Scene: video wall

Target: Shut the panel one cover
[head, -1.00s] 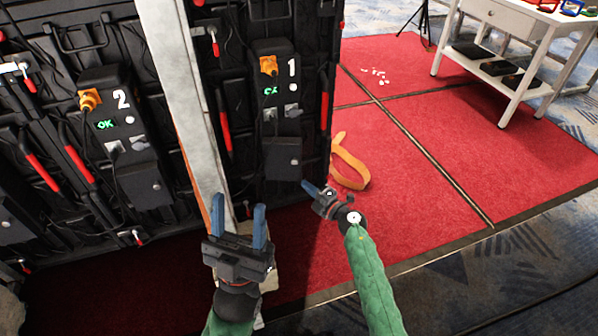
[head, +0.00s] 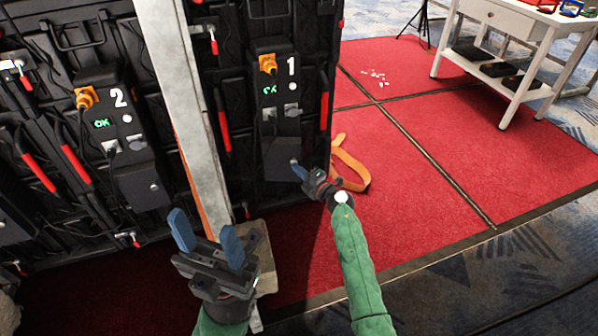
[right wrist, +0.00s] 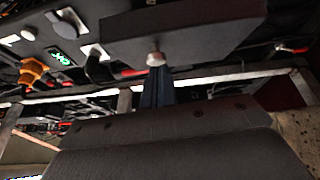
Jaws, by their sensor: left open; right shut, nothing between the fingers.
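Panel one (head: 279,95) is the black box marked 1, with an orange plug, a green OK display and sockets. Its dark cover (head: 281,150) hangs below the sockets, which are exposed. My right gripper (head: 297,168) is shut and empty at the cover's lower right part. In the right wrist view, the blue fingertips (right wrist: 156,88) are right at the pale knob (right wrist: 155,59) of the cover (right wrist: 190,28); I cannot tell whether they touch. My left gripper (head: 206,238) is open and empty, low in front of the metal post.
A grey metal post (head: 180,90) stands between panel one and panel two (head: 120,135). An orange strap (head: 352,165) lies on the red carpet to the right. A white table (head: 520,45) stands at the far right. The carpet between is mostly clear.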

